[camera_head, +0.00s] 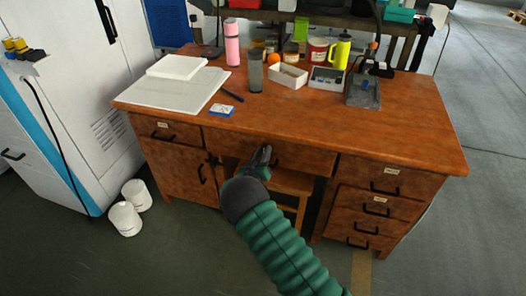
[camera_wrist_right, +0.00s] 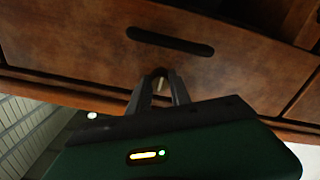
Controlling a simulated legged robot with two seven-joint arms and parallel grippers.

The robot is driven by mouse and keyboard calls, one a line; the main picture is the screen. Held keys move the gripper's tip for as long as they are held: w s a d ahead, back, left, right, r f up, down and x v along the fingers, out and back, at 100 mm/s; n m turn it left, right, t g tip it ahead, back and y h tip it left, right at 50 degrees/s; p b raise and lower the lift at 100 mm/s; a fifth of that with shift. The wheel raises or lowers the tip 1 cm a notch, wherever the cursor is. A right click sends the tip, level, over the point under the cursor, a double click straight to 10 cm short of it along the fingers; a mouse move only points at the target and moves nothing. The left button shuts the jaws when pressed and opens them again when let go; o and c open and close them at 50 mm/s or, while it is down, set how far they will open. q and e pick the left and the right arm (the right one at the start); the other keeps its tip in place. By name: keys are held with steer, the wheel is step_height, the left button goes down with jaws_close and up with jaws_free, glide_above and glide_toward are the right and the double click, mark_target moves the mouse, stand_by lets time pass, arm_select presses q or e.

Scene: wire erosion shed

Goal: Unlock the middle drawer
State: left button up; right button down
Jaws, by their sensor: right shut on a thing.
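The wooden desk has a wide middle drawer (camera_head: 315,157) under its top, and it looks shut. It also fills much of the right wrist view (camera_wrist_right: 225,70), with a dark slot-like handle (camera_wrist_right: 170,41). My right gripper (camera_head: 265,153) is at the drawer's front, left of its middle. In the right wrist view its fingertips (camera_wrist_right: 159,76) are shut on a small pale brass-coloured piece (camera_wrist_right: 159,86), probably a key, close to the drawer face beside the handle. The fingers hide most of it, and I cannot tell if it sits in a lock. My left gripper is not in view.
A stool (camera_head: 293,182) stands under the drawer. A left cupboard (camera_head: 175,168) and right drawers (camera_head: 378,205) flank the knee space. On the desktop (camera_head: 310,118) are papers, a pink bottle (camera_head: 232,42), a grey cup (camera_head: 255,72) and a small box (camera_head: 287,77).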

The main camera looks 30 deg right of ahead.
steer(key=shift+a+f+n, duration=0.1)
steer(key=shift+n, duration=0.2)
steer(key=c, duration=1.2)
jaws_free()
steer(key=p+v, duration=0.4)
steer(key=v, duration=1.2)
steer(key=shift+s+a, duration=0.3)
